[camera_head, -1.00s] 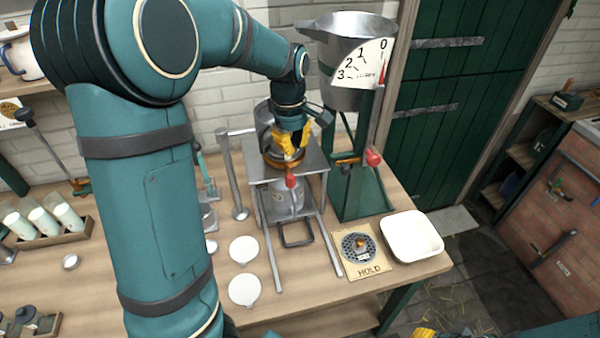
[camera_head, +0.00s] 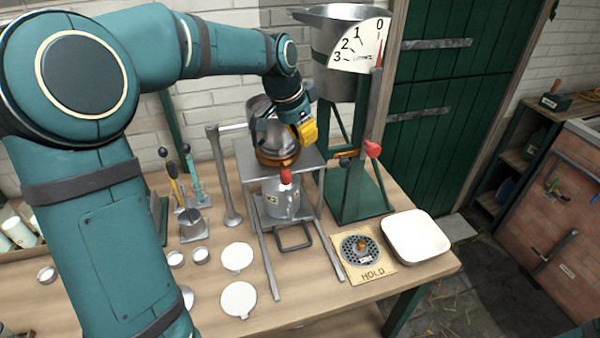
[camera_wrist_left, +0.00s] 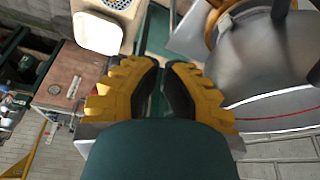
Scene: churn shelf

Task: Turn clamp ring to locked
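The clamp ring (camera_head: 277,158) is an orange-brown band around the foot of a metal vessel (camera_head: 270,128) on a grey stand. A red knob (camera_head: 286,176) sticks out at the front, below the ring. My left gripper (camera_head: 308,133) is just right of the vessel, above the ring, and appears apart from it. In the left wrist view its yellow fingers (camera_wrist_left: 161,68) are slightly apart with nothing between them. Part of the ring (camera_wrist_left: 212,25) and the vessel's side (camera_wrist_left: 262,60) show to their right there. My right gripper is out of view.
A large pail with a dial (camera_head: 358,50) stands on a green frame to the right, close to my left gripper. A metal pot (camera_head: 282,200) sits under the stand. A HOLD plate (camera_head: 372,271), a white tray (camera_head: 416,237) and white discs (camera_head: 238,299) lie in front.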

